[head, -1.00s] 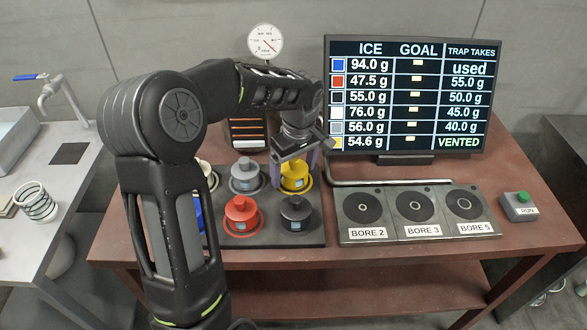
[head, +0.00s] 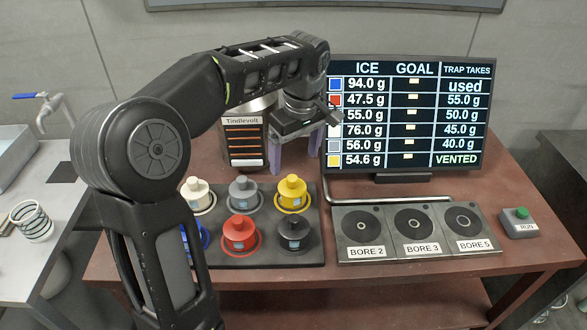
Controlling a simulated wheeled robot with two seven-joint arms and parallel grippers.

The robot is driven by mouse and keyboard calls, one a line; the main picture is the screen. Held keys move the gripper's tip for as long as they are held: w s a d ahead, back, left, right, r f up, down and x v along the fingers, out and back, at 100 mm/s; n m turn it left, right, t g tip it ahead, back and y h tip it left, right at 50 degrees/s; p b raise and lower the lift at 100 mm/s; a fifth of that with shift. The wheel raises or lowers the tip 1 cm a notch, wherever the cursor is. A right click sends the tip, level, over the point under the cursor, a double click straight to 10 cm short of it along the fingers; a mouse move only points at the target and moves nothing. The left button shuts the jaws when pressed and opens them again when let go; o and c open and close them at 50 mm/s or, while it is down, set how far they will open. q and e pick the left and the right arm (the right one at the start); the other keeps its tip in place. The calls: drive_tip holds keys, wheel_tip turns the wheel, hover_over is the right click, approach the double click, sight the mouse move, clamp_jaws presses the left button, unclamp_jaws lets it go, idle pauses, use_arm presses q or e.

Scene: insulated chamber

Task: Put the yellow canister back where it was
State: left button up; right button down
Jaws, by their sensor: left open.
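The yellow canister (head: 292,193) stands upright at the back right spot of the dark rack (head: 262,262), inside a ring of its own colour. My left gripper (head: 296,152) is above and behind it, fingers pointing down. Its two pale purple fingers are apart, with nothing seen between them, and it is clear of the canister. The right gripper does not show.
Grey (head: 243,194), white (head: 198,194), red (head: 239,233), black (head: 294,233) and partly hidden blue (head: 193,240) canisters share the rack. Behind stand the Tindlevolt box (head: 243,140) and the screen (head: 405,115). Bore plates (head: 414,230) and a RUN button (head: 521,214) are at the right.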

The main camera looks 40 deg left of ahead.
use_arm(q)
drive_tip(key=shift+r, duration=0.35)
idle(0.6)
